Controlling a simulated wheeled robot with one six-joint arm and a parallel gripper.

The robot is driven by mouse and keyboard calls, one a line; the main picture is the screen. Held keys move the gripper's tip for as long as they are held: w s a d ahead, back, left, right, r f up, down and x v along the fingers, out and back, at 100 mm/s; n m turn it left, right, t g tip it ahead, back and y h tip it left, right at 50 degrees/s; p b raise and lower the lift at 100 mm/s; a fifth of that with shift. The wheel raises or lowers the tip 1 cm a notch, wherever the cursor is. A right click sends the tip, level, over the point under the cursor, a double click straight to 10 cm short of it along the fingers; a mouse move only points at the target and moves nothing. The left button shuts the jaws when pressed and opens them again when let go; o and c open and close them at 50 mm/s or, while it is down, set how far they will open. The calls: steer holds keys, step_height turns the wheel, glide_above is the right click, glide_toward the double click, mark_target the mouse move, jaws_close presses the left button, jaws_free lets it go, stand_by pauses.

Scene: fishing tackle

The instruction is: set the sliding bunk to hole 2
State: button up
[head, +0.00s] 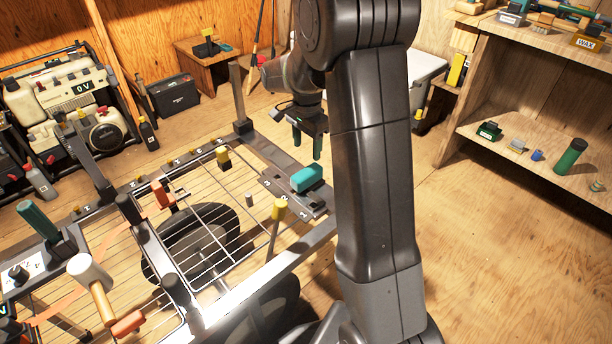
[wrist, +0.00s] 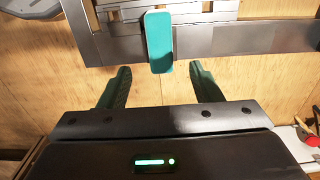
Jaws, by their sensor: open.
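A teal block (head: 308,178), which looks like the sliding bunk's grip, sits on a grey metal plate (head: 285,190) at the right side of the trailer frame. Small pale marks show on the plate, too small to read surely. In the wrist view the teal block (wrist: 158,40) stands upright in the picture, just beyond my fingertips and roughly centred between them. My gripper (head: 307,145) is open and empty, fingers pointing down, above and apart from the block. It also shows in the wrist view (wrist: 161,74). Which hole the bunk is at cannot be told.
A dark upright post (head: 240,95) rises at the frame's far corner. A mallet (head: 95,280) lies at the near left. A wooden shelf (head: 540,150) is at right; floor before it is clear.

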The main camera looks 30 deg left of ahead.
mark_target(307, 171)
step_height(307, 171, down, 11)
steer(key=b, duration=0.2)
steer(key=shift+f+b, duration=0.1)
steer(key=shift+b, duration=0.3)
